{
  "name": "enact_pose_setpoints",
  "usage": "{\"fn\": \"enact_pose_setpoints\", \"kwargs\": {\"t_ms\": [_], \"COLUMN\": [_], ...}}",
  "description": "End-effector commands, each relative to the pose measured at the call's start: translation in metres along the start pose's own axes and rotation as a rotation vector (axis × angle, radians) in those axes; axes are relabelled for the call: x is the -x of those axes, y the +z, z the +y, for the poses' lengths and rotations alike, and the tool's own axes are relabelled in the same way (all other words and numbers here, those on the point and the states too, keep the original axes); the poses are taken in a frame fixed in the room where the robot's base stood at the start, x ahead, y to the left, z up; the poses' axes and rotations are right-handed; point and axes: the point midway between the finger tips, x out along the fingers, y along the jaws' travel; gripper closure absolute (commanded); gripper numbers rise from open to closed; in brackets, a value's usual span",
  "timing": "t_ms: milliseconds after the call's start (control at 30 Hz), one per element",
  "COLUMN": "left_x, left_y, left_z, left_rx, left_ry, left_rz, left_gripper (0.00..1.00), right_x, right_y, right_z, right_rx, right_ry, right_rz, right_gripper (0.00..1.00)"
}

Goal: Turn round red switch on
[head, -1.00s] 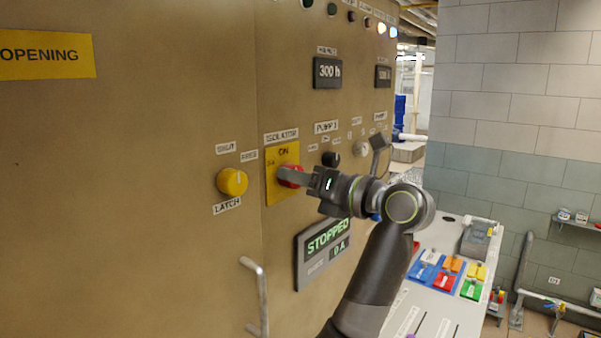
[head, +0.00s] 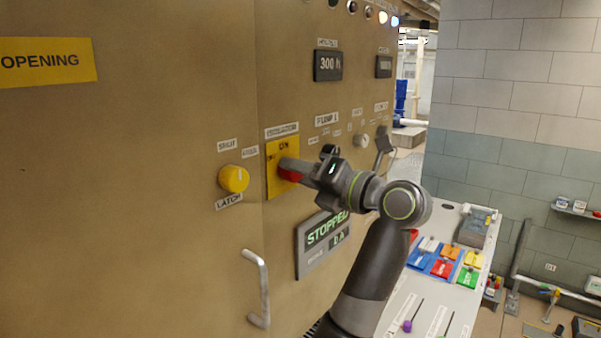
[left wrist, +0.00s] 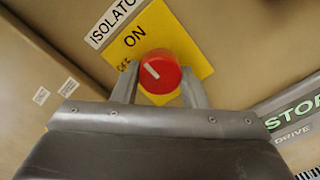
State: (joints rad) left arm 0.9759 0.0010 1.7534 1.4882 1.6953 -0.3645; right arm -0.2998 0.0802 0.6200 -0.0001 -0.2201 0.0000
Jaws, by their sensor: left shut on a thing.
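The round red switch (left wrist: 159,72) sits on a yellow plate (left wrist: 187,32) labelled ISOLATOR, with ON and OFF marks. In the left wrist view its white pointer line points to the upper left of the knob, between the two marks as far as I can tell. My left gripper (left wrist: 157,90) is shut on the switch, one finger on each side. In the head view the gripper (head: 289,170) reaches the panel from the right and hides most of the switch (head: 290,176). My right gripper is not in view.
A yellow knob (head: 233,179) marked LATCH is left of the switch. A metal handle (head: 262,290) stands out below. A display reading STOPPED (head: 322,238) is under my left arm. A bench with coloured blocks (head: 440,268) is at the right.

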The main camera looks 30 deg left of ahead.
Motion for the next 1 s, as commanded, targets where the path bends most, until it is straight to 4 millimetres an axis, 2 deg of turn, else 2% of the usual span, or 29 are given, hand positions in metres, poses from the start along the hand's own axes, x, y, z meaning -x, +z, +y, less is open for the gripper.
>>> {"fn": "enact_pose_setpoints", "kwargs": {"t_ms": [100,133,300,667,833,1000], "left_x": [0.0,0.0,0.0,0.006,0.033,0.076], "left_y": [0.001,0.001,0.001,-0.001,-0.003,-0.003], "left_z": [0.0,0.0,0.0,-0.002,-0.004,-0.005], "left_rx": [-0.003,-0.003,-0.002,-0.001,-0.001,-0.002], "left_ry": [0.001,0.001,0.001,-0.002,-0.005,-0.006], "left_rz": [-0.002,-0.002,-0.001,-0.001,-0.003,-0.003], "left_gripper": [0.83,0.58,0.39,0.39,0.39,0.39], "right_x": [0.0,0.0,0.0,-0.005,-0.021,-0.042], "right_y": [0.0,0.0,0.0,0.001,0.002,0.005], "right_z": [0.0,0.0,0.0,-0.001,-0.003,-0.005], "right_rx": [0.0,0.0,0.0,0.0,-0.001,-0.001], "right_ry": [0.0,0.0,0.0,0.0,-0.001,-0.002], "right_rz": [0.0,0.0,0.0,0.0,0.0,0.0], "right_gripper": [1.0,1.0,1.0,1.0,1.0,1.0]}}
